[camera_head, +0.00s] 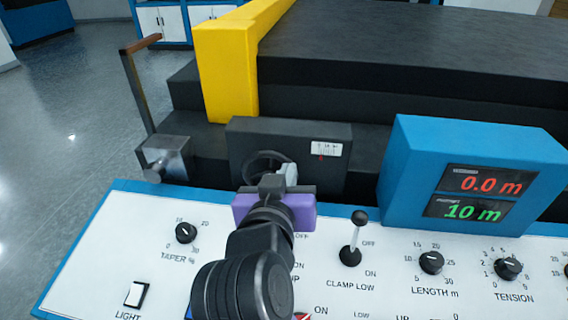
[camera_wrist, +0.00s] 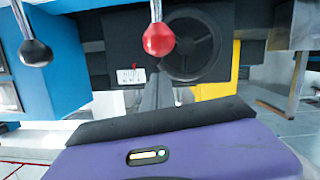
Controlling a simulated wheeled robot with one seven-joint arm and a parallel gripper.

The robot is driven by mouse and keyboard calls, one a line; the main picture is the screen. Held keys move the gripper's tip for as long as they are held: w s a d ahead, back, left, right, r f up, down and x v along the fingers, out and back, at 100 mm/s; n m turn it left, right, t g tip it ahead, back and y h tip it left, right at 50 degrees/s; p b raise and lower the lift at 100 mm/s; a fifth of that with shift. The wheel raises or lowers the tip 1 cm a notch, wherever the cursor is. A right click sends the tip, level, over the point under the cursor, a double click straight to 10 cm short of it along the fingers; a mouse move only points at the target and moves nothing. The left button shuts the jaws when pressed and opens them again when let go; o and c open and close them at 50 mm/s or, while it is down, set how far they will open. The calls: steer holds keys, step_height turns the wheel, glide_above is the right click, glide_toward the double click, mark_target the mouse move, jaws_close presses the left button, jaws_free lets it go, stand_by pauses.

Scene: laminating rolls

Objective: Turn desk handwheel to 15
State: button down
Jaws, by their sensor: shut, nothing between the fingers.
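The desk handwheel (camera_head: 262,160) is a dark spoked wheel on the front of a black box (camera_head: 238,145). My gripper covers part of it in the head view. In the wrist view the handwheel (camera_wrist: 207,30) shows its rim and spokes. A small white scale (camera_head: 326,149) with a red mark sits beside the wheel, and it also shows in the wrist view (camera_wrist: 131,76); its numbers are too small to read. My gripper (camera_head: 288,174) is shut and empty in front of the wheel; whether it touches the wheel I cannot tell. Its fingers (camera_wrist: 158,90) point toward the box.
A white control panel (camera_head: 215,265) with knobs lies below. A black-knobbed clamp lever (camera_head: 354,235) stands to the right; a red-knobbed lever (camera_wrist: 158,38) shows close in the wrist view. A blue display box (camera_head: 410,165) reads 0.0 m and 10 m. A crank (camera_head: 142,90) stands left.

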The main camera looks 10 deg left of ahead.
mark_target(298, 175)
steer(key=shift+d+f, duration=0.1)
steer(key=shift+f, duration=0.3)
steer(key=shift+d+f+m+b, duration=0.25)
steer(key=shift+m+b, duration=0.15)
steer(key=shift+b, duration=0.1)
steer(key=f+m+b, duration=0.1)
steer(key=d+f+m+y+b, duration=0.1)
steer(key=m+b, duration=0.1)
steer(key=shift+y+b, duration=0.3)
steer(key=shift+d+f+m+b, duration=0.1)
steer(key=shift+f+m+b, duration=0.15)
steer(key=shift+m+b, duration=0.3)
stand_by(0.4)
